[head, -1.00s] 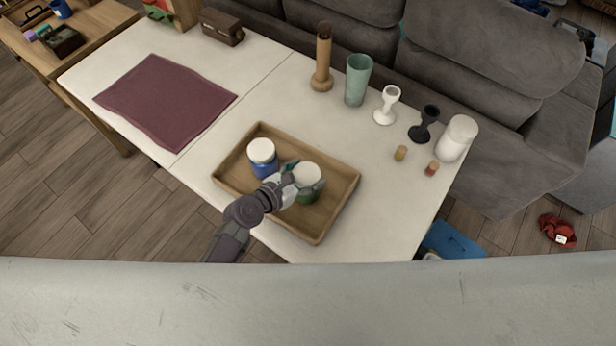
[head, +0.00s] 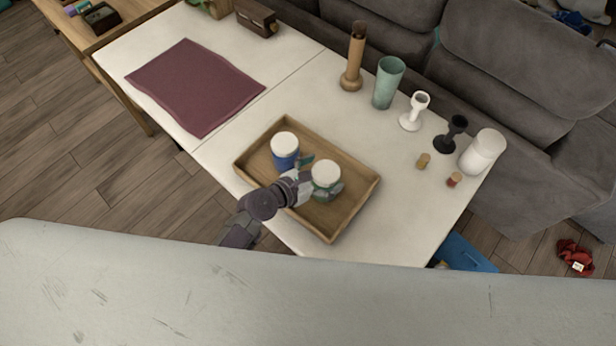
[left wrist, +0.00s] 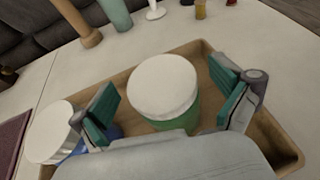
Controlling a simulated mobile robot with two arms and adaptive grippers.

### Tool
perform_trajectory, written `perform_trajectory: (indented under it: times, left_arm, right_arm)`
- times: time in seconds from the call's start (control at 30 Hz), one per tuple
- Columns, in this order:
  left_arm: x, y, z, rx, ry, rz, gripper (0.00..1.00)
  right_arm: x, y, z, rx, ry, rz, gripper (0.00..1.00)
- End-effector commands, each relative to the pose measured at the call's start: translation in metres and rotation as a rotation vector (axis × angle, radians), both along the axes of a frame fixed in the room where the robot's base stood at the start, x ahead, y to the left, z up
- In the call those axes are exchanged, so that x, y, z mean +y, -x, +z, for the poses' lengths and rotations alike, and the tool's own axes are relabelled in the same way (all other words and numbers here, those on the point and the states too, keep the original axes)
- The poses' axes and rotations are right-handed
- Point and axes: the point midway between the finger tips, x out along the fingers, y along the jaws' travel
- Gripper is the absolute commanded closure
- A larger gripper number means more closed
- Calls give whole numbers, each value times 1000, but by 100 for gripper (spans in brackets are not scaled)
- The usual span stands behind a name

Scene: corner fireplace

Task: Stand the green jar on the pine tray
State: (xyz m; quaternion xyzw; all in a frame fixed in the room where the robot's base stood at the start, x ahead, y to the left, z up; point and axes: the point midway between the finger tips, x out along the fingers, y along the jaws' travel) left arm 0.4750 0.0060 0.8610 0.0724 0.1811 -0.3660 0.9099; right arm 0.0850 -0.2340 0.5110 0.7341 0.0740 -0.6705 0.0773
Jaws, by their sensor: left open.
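The green jar (head: 326,177) has a white lid and stands upright in the pine tray (head: 358,203), right of the tray's middle. In the left wrist view the jar's lid (left wrist: 163,84) hides most of its green body. My left gripper (head: 320,175) is open, with one finger on each side of the jar. In the left wrist view gaps show between the jar and both fingers of the gripper (left wrist: 163,92). A blue jar (head: 285,152) with a white lid stands in the tray, left of the green jar. My right gripper is not in view.
Behind the tray stand a wooden candlestick (head: 353,60), a green glass (head: 388,82), a white holder (head: 414,111), a black holder (head: 452,134) and a white jar (head: 482,151). A purple mat (head: 195,86) lies on the left; sofas back the table.

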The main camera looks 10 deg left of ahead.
Motion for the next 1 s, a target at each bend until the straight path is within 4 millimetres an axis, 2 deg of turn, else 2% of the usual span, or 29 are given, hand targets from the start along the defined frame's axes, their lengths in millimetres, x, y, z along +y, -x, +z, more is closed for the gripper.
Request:
perform_trajectory:
  times: [0.3,0.5,0.7,1.0]
  left_arm:
    - [44,46,24,1,-4,0,0]
    - [64,67,36,1,-2,0,0]
    - [71,74,42,0,-1,-1,0]
    - [71,74,42,0,-1,-1,0]
  right_arm:
    - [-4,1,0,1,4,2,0]
    - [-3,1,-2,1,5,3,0]
    - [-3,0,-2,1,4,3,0]
    - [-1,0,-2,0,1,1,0]
